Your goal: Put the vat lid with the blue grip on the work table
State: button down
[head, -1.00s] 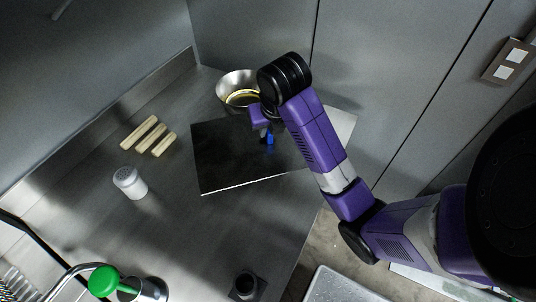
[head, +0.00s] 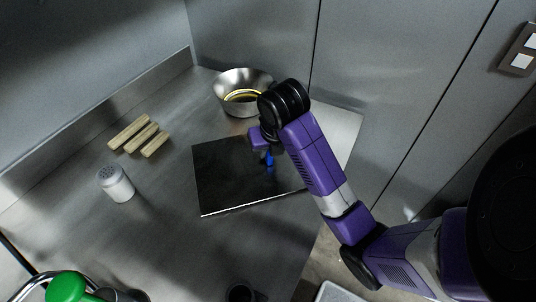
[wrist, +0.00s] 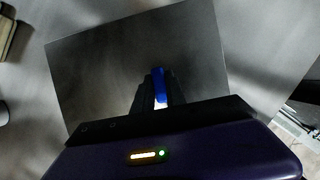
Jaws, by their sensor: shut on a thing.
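The vat lid (head: 225,175) is a flat, dark square plate with a blue grip (head: 269,159) standing up from it. My gripper (head: 267,153) is above the plate and shut on the blue grip. In the wrist view the blue grip (wrist: 158,84) sits between my fingers (wrist: 155,92), with the grey lid (wrist: 100,65) spread beneath. The lid lies level over the right part of the steel work table (head: 165,225). I cannot tell whether its underside touches the table. My arm hides its right corner.
A steel bowl (head: 230,103) stands behind the lid. Several pale wooden sticks (head: 139,137) and a white shaker (head: 115,183) are to the left. A green-topped thing (head: 66,288) and a dark cup (head: 240,292) are at the front. The table between shaker and lid is bare.

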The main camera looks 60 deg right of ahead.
jog(key=shift+f, duration=0.1)
jog(key=c, duration=1.4)
grip_release()
jog(key=shift+o, duration=0.2)
